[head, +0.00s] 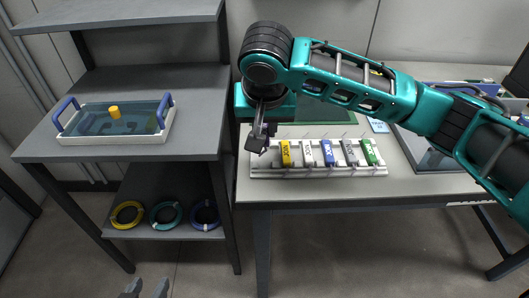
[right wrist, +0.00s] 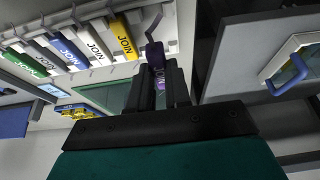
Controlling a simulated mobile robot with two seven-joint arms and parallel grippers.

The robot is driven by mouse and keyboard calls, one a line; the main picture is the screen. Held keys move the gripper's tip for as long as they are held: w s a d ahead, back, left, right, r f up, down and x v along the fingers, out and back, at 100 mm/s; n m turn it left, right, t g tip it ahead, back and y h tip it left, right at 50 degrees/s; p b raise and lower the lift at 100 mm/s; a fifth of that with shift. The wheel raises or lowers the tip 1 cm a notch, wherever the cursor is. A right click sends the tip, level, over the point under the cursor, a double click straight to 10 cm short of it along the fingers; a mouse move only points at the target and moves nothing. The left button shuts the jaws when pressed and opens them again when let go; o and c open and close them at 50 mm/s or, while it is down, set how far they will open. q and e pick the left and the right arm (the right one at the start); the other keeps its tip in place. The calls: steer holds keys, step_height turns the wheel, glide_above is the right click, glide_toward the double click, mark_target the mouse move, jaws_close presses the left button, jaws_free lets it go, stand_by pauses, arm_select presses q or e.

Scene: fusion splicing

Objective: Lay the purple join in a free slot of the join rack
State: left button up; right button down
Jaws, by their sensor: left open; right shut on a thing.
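My right gripper (head: 262,138) is shut on the purple join (right wrist: 161,98), which shows between its fingers in the right wrist view; in the head view the join is hard to make out. The gripper is over the left end of the white join rack (head: 318,173). The rack holds a yellow join (head: 286,153), a blue join (head: 328,152), a green join (head: 369,151) and pale joins between them. Left of the yellow join, the rack's end shows no join, though the gripper partly covers it. My left gripper (head: 147,289) is open and empty at the bottom edge.
A tray (head: 115,150) with blue handles and a yellow cylinder (head: 114,112) stands on the left shelf unit. Coils (head: 166,215) lie on its lower shelf. A green mat (head: 318,108) lies behind the rack. The bench in front of the rack is clear.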

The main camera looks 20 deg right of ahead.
mark_target(265, 160)
steer(key=shift+f, duration=0.85)
step_height(265, 160, down, 4)
steer(key=shift+f+b, duration=0.15)
steer(key=shift+b, duration=0.5)
arm_select(q)
steer(key=shift+w+f, duration=0.2)
steer(key=shift+f, duration=0.35)
steer(key=shift+s, duration=0.1)
arm_select(e)
steer(key=c, duration=1.1)
jaws_free()
arm_select(q)
steer(key=r+p, duration=0.1)
steer(key=a+r+p, duration=0.1)
steer(key=p, duration=0.1)
steer(key=shift+s, duration=0.15)
arm_select(e)
steer(key=v, duration=1.2)
